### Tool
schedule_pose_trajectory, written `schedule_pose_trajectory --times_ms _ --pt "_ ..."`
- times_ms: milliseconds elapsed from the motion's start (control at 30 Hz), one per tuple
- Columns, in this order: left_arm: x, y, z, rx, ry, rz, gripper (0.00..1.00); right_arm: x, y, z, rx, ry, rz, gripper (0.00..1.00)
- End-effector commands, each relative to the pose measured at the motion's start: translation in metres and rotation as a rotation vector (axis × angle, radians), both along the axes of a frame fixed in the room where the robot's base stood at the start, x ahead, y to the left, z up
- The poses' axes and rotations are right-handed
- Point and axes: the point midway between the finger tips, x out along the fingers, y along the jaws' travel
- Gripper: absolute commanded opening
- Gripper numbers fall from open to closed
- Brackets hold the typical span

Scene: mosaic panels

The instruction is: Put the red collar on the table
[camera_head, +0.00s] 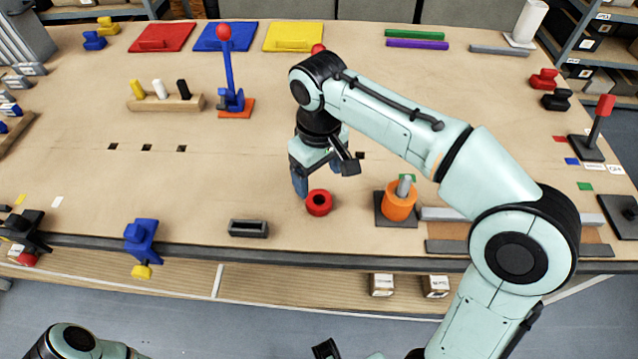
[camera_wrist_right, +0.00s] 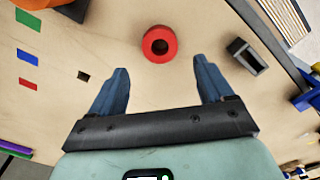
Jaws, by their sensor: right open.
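The red collar (camera_head: 319,202) is a short ring with a dark hole, lying flat on the wooden table (camera_head: 90,190) near its front edge. My right gripper (camera_head: 318,190) is just behind and above it, open and empty. In the right wrist view the collar (camera_wrist_right: 159,44) sits beyond the fingertips, roughly midway between the two blue fingers (camera_wrist_right: 160,78), apart from both. An orange collar (camera_head: 398,203) stands on a grey peg to the right. My left gripper does not show clearly; only part of an arm is at the bottom left.
A dark slotted block (camera_head: 248,228) lies left of the collar near the front edge. A blue lever with a red knob (camera_head: 229,75) and a wooden block with several pegs (camera_head: 166,103) stand behind. Grey bars (camera_head: 450,246) lie at right. The table's middle left is clear.

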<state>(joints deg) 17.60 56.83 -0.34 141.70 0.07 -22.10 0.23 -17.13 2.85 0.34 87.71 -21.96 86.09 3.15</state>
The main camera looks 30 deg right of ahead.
Motion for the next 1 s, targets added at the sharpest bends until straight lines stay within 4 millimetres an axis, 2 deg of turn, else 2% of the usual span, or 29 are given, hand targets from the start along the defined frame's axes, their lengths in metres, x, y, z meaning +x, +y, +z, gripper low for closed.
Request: schedule_pose_trajectory --times_ms 33,100,300,1000 --pt "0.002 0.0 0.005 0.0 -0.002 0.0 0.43 0.001 0.0 0.013 0.001 -0.004 0.0 0.8" --pt "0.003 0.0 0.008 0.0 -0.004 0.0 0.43 0.001 0.0 0.025 0.001 -0.003 0.0 0.8" --pt "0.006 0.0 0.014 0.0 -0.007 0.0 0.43 0.0 0.0 0.045 0.0 0.001 0.001 0.8" --pt "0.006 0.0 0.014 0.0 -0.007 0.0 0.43 0.0 0.0 0.048 0.0 0.001 0.0 0.8"
